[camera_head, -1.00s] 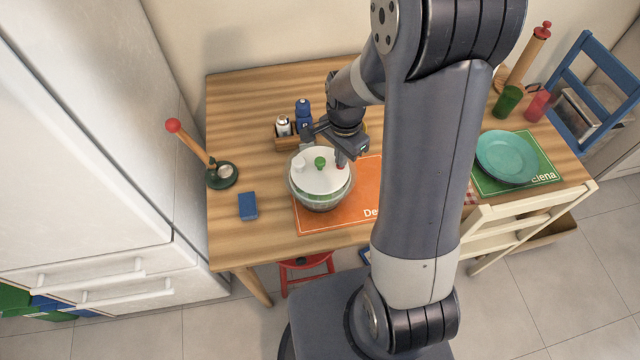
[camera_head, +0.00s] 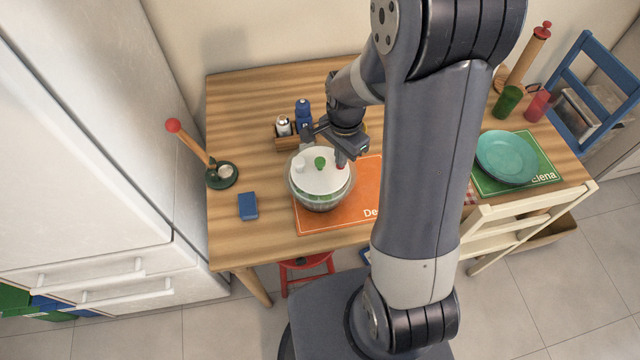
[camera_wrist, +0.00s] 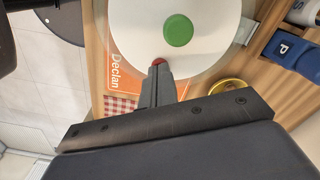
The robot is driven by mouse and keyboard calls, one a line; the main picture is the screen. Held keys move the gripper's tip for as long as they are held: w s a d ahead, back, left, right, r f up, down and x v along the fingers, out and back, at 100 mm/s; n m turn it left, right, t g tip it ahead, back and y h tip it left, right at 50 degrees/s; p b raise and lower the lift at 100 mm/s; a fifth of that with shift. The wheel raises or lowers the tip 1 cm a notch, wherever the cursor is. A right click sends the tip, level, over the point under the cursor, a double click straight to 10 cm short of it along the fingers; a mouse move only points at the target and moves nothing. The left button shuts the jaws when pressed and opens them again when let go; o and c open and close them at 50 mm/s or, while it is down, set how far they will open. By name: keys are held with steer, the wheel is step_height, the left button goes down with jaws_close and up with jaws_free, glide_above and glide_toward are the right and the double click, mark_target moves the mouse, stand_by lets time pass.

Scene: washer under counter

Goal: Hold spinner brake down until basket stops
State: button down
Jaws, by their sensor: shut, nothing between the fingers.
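The salad spinner (camera_head: 320,180) has a white lid and a clear bowl, and stands partly on the orange placemat (camera_head: 310,218). A green knob (camera_head: 320,162) sits at the lid's middle; it also shows in the wrist view (camera_wrist: 178,30). A red brake button (camera_wrist: 158,62) shows near the lid's edge, partly hidden by my gripper's fingertips. My gripper (camera_head: 341,163) is shut and empty, with its tips (camera_wrist: 158,70) at the red button. They look to be touching it, but how far it is pressed I cannot tell. The basket inside is not clear enough to show whether it turns.
A caddy (camera_head: 287,143) with a white shaker and a blue bottle (camera_head: 303,112) stands behind the spinner. A blue sponge (camera_head: 248,206) lies to its left, near a green holder (camera_head: 221,176). A teal plate (camera_head: 506,157) lies at right. The table's left back is clear.

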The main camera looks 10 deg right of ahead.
step_height(320, 180, up, 7)
steer(key=p, duration=0.5)
steer(key=shift+f, duration=0.1)
stand_by(0.3)
